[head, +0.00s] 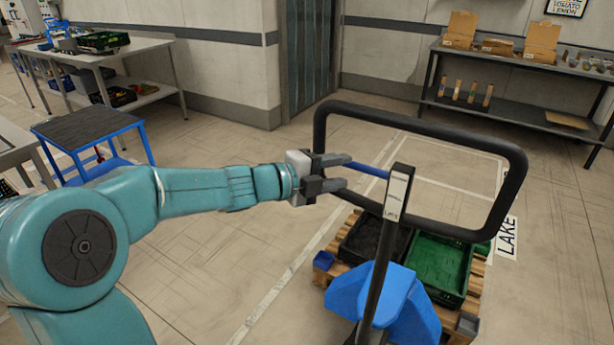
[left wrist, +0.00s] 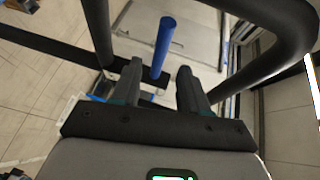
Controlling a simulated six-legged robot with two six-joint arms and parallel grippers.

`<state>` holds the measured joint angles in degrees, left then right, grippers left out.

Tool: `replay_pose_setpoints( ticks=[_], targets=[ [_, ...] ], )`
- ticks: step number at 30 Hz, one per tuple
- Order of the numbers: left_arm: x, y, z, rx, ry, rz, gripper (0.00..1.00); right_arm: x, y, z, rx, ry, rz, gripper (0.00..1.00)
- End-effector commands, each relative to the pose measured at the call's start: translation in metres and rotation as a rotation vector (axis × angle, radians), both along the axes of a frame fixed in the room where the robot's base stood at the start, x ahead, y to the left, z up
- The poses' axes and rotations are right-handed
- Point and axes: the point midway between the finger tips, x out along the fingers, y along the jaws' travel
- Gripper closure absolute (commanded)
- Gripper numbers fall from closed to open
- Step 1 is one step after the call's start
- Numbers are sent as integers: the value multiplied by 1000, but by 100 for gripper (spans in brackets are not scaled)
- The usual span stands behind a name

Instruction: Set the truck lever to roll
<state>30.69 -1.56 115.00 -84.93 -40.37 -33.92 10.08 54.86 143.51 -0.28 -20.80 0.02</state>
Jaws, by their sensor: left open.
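The truck lever is a short blue rod (head: 370,170) that sticks out to the left from the truck's black upright post, inside the handle loop. The lever is not gripped. My right gripper is not in view.
The black handle loop (head: 440,128) surrounds the lever area. Below are the blue truck body (head: 385,305) and a pallet (head: 468,322) with a black crate (head: 365,245) and a green crate (head: 440,265). A blue cart (head: 90,135) and a shelf (head: 520,75) stand farther off.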

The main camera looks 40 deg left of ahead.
Motion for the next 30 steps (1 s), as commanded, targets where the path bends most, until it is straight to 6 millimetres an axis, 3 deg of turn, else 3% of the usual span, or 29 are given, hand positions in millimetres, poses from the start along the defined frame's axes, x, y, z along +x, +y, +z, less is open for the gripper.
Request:
replay_pose_setpoints(
  ticks=[6,12,30],
  targets=[
    [-50,15,9,1,0,6,56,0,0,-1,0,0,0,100],
    [-73,21,13,0,0,2,56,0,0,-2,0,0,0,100],
    [-76,21,14,0,0,-1,56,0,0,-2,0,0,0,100]
  ],
)
